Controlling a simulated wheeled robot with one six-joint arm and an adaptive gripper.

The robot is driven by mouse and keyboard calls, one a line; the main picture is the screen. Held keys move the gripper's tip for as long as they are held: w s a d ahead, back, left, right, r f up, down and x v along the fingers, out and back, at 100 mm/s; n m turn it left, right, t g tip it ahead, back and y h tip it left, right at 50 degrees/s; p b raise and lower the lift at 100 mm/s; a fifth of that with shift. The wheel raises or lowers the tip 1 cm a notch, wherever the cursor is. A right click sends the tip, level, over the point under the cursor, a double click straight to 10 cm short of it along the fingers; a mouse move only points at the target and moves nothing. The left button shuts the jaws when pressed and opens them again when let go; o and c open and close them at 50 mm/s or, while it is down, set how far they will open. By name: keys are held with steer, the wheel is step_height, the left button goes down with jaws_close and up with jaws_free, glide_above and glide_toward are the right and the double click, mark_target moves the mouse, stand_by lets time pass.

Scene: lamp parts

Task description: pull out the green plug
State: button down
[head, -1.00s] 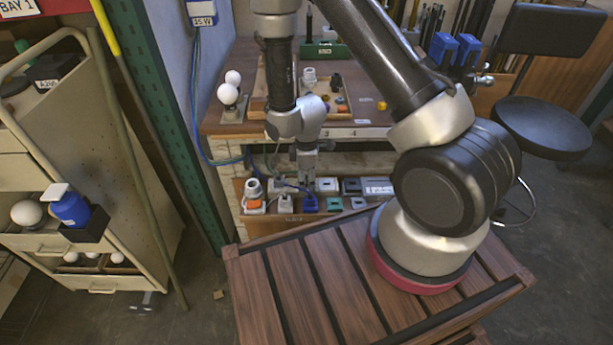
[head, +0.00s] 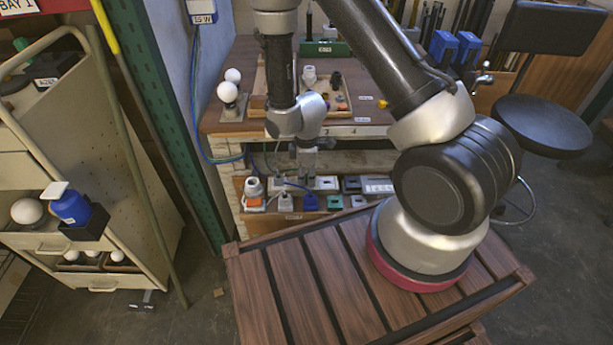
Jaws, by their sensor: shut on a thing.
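My gripper (head: 307,171) points down over the low row of sockets and plugs below the workbench edge. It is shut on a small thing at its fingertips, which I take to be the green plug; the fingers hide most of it. A thin greenish cable (head: 268,160) hangs to the left of the gripper. A green-faced socket (head: 335,202) is in the front row, below and to the right of the fingers. A blue plug (head: 310,202) stands left of that socket, and a grey plug (head: 286,203) further left.
An orange-and-white piece (head: 254,198) stands at the left end of the row. The workbench top (head: 225,122) overhangs behind, with a tray of small parts (head: 343,103) and white bulbs (head: 231,85). A trolley (head: 85,130) is at left; a stool (head: 540,127) is at right.

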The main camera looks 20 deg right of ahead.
mark_target(307, 175)
steer(key=shift+r, duration=0.65)
stand_by(0.3)
steer(key=shift+r, duration=2.45)
